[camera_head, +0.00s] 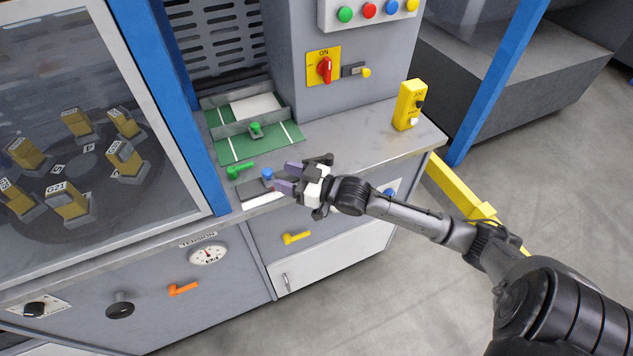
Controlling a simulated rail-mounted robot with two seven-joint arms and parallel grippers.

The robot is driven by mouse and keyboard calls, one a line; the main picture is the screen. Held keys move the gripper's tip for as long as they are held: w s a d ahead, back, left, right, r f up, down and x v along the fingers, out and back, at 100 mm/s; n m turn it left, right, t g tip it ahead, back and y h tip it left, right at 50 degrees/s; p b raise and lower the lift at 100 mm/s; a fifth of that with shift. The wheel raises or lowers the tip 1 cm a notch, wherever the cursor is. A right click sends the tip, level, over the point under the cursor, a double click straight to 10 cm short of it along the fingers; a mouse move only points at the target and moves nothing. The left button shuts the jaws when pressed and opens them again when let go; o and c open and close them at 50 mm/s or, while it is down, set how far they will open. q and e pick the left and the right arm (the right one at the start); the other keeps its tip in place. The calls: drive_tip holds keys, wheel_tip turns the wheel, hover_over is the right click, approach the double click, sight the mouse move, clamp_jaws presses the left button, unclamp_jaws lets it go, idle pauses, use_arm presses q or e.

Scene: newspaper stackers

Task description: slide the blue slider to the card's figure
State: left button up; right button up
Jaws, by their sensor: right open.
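The blue slider (267,174) is a small blue knob on a dark plate (249,187) near the front of the grey counter. A white strip (262,197) runs along the plate's front side; any marks on it are too small to read. My right gripper (287,177) comes in from the right with its purple-tipped fingers apart. The fingertips are just right of the blue knob; I cannot tell whether they touch it. The gripper hides the right part of the plate. I cannot make out a card with a readable figure. My left gripper is not in view.
A green handle (239,170) is just left of the slider. Behind is a green tray (229,151) with a green knob (255,129) and a white sheet (255,106). A yellow switch box (408,105) stands right. A blue post (190,110) bounds the left.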

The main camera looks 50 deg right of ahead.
drive_tip(key=p+v, duration=0.1)
drive_tip(key=v, duration=0.7)
drive_tip(key=shift+s, duration=0.1)
idle(0.6)
